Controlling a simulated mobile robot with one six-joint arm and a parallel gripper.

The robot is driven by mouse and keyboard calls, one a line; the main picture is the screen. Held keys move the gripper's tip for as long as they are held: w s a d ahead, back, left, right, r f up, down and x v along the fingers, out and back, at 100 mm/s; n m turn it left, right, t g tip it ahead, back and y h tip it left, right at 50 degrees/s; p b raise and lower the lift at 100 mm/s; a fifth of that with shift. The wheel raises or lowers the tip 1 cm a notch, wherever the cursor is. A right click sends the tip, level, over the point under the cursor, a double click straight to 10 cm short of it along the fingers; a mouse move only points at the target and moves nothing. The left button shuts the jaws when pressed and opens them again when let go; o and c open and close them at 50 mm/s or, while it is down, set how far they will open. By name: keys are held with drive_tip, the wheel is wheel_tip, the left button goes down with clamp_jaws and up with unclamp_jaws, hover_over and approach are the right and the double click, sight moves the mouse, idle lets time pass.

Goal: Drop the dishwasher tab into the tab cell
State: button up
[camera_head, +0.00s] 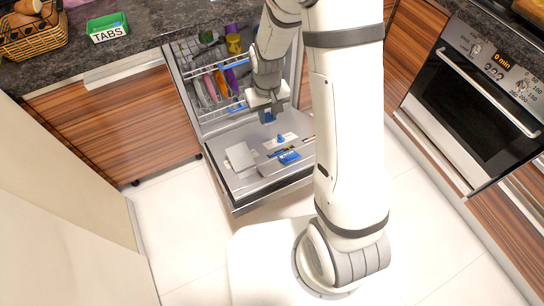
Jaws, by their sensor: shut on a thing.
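The dishwasher door (228,147) is folded down open, with a dispenser unit on its inner face. The unit has a grey flat lid (240,156), a small blue piece (281,138) and a blue labelled plate (289,157). Which part is the tab cell is too small to tell. My gripper (268,115) hangs above the far part of the door, fingers pointing down. It is shut on a small blue thing, seemingly the dishwasher tab (268,118), mostly hidden between the fingers. The tab is apart from the dispenser, nearer the racks.
The dishwasher rack (212,88) behind holds several colourful dishes. A green TABS box (108,27) and a wicker basket (33,36) stand on the dark counter. An oven (470,110) stands at the right. Tiled floor is free left of the door.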

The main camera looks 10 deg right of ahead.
drive_tip(key=s+a+f+n+b, duration=0.1)
drive_tip(key=s+a+f+b, duration=0.1)
drive_tip(key=f+b, duration=0.8)
drive_tip(key=s+a+f+n+b, duration=0.1)
drive_tip(key=s+a+f+b, duration=0.2)
drive_tip(key=f+b, duration=0.7)
drive_tip(key=shift+s+a, duration=0.15)
drive_tip(key=shift+s, duration=0.05)
drive_tip(key=shift+r, duration=0.1)
drive_tip(key=o, duration=1)
drive_tip(key=shift+o, duration=0.2)
wheel_tip(320, 180, up, 8)
drive_tip(key=p, duration=0.2)
